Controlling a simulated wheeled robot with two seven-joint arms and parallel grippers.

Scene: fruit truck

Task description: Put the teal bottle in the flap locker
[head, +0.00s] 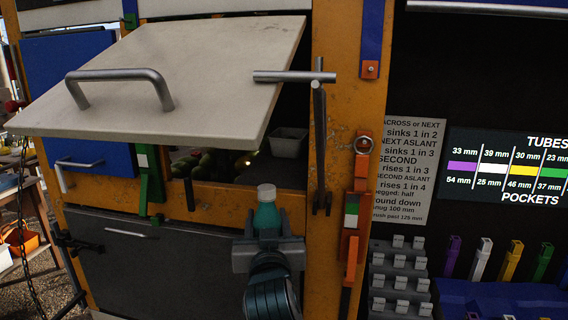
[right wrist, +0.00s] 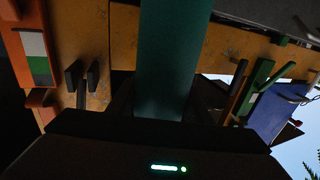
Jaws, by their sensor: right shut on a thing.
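The teal bottle (head: 267,214) with a pale cap stands upright in my right gripper (head: 268,240), just in front of the locker's lower sill. The right gripper is shut on it. In the right wrist view the bottle (right wrist: 172,60) fills the middle, and the fingers around it are dark and hard to make out. The flap locker's pale flap (head: 200,65) is raised and sticks out, with a grey bar handle on it. Its opening below the flap shows dark produce and a small grey container (head: 289,141) inside. My left gripper is not in view.
An orange post (head: 340,110) with a dark vertical bar borders the opening on the right. A green latch piece (head: 148,175) stands at its left. A dark closed panel (head: 150,255) lies below. Stepped grey blocks (head: 400,280) and coloured tubes stand at the right.

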